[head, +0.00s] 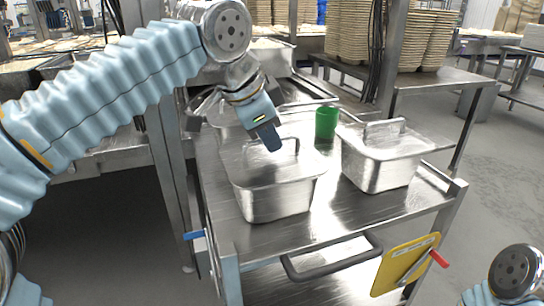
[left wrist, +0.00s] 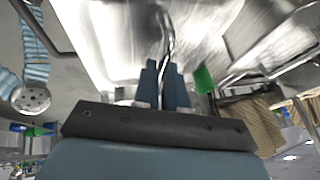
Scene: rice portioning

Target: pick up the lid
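A steel lid (head: 262,172) with a raised bar handle (head: 297,147) sits on the front left steel container (head: 277,203) on the cart. My left gripper (head: 272,144) reaches down from above to this handle. In the left wrist view its two dark fingers (left wrist: 163,84) are close together, with the shiny handle (left wrist: 167,42) running between them. They look shut on it. The lid looks level on its container. A second container (head: 375,172) with a similar lid (head: 385,141) stands to the right. My right gripper is out of view.
A green cup (head: 326,122) stands behind and between the two containers. The steel cart top (head: 330,210) is bare in front of them. A yellow board (head: 405,264) and a bar handle (head: 332,262) are on the cart's front. Stacked trays (head: 425,40) stand behind.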

